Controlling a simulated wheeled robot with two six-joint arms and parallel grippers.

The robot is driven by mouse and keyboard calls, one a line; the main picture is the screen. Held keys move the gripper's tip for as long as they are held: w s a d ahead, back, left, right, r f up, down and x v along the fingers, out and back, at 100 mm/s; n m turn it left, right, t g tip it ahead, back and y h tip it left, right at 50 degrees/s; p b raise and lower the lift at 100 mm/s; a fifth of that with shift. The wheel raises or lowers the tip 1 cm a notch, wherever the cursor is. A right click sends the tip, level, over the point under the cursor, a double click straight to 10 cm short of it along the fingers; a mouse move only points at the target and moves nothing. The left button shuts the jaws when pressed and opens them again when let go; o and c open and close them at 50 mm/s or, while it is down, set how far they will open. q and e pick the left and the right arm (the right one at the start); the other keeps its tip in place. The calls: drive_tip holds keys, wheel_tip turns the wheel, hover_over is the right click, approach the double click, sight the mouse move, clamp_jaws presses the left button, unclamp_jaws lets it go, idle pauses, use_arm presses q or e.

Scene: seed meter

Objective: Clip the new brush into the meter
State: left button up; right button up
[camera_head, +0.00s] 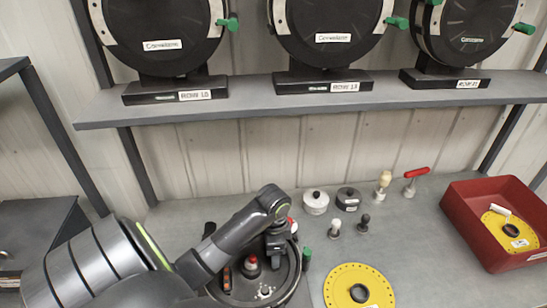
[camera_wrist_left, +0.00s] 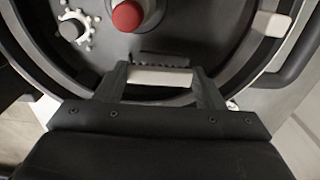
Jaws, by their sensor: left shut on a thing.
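The seed meter is a round dark housing (camera_head: 288,287) on the bench, partly hidden by my left arm in the head view. Its inside and curved rim (camera_wrist_left: 235,58) fill the top of the left wrist view, with a red knob (camera_wrist_left: 127,16) and a small white gear (camera_wrist_left: 76,27). My left gripper (camera_head: 276,250) is over the meter's far side. In the left wrist view its fingers (camera_wrist_left: 160,82) are shut on a pale bar with a dark toothed edge, which looks like the brush (camera_wrist_left: 160,76). I cannot tell whether the brush touches its seat. My right gripper is out of view.
A yellow disc (camera_head: 343,284) lies right of the meter. A red bin (camera_head: 463,228) holding another yellow disc stands at the right. Several small knobs, pots and a red-handled tool (camera_head: 415,174) stand behind. A shelf (camera_head: 240,108) with several meters hangs above.

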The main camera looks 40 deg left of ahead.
use_arm(q)
drive_tip(key=shift+f+p, duration=0.35)
drive_tip(key=shift+f, duration=0.35)
idle(0.9)
drive_tip(key=shift+s+f, duration=0.1)
drive_tip(key=shift+f, duration=0.05)
idle(0.3)
drive_tip(key=shift+s+f, duration=0.1)
drive_tip(key=shift+f, duration=0.05)
drive_tip(key=shift+s+d+f+p, duration=0.1)
drive_tip(key=shift+s+f+p, duration=0.05)
drive_tip(key=shift+p, duration=0.35)
drive_tip(key=shift+d+f, duration=0.1)
drive_tip(key=shift+f, duration=0.05)
idle(0.4)
drive_tip(key=o, duration=0.7)
drive_tip(key=shift+s, duration=0.1)
drive_tip(key=o, duration=0.3)
drive_tip(key=shift+s+d, duration=0.15)
drive_tip(key=shift+o, duration=0.2)
